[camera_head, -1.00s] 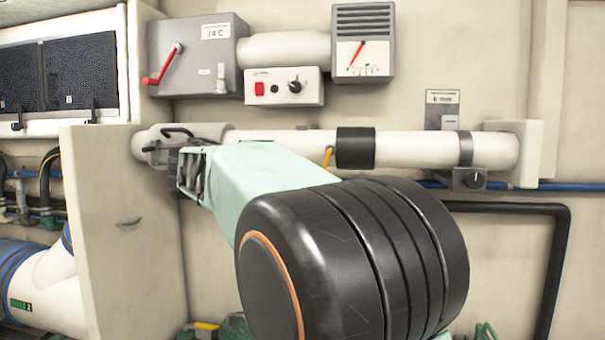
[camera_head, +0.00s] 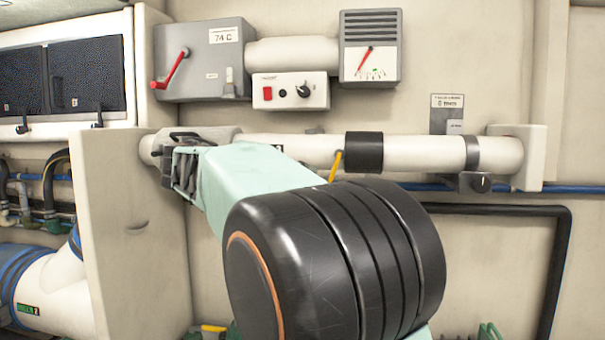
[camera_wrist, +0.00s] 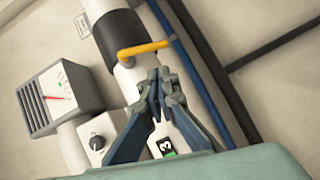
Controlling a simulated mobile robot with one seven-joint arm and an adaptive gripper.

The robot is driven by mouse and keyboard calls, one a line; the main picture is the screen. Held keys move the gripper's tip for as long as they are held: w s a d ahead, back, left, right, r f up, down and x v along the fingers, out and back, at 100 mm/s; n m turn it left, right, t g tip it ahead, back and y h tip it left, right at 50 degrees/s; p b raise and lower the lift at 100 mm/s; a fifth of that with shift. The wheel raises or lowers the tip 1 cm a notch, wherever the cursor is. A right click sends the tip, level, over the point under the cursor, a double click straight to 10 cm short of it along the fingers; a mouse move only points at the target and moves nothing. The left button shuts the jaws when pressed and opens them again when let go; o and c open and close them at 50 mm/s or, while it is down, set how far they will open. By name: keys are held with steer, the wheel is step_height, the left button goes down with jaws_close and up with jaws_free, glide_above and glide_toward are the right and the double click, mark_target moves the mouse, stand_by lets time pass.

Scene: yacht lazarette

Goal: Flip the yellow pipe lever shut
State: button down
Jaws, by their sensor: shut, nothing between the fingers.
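The yellow lever (camera_head: 335,167) is on the white pipe (camera_head: 427,152), just left of its black band. In the head view it hangs down from the pipe at a slant, its lower end close to my arm's black joint. In the wrist view the yellow lever (camera_wrist: 143,49) lies across the white pipe beside the black band. My gripper (camera_wrist: 160,76) is shut and empty. Its fingertips appear just below the lever in that picture; I cannot tell whether they touch it. In the head view my gripper's fingers are hidden behind my arm.
A grey box with a red handle (camera_head: 172,70), a switch panel (camera_head: 291,92) and a gauge (camera_head: 370,48) are on the wall above the pipe. A pale partition (camera_head: 135,230) stands left. A blue line (camera_head: 575,189) and a black pipe (camera_head: 565,260) run at the right.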

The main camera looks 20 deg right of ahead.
steer(key=v, duration=1)
steer(key=shift+a+r, duration=0.15)
steer(key=shift+r, duration=0.05)
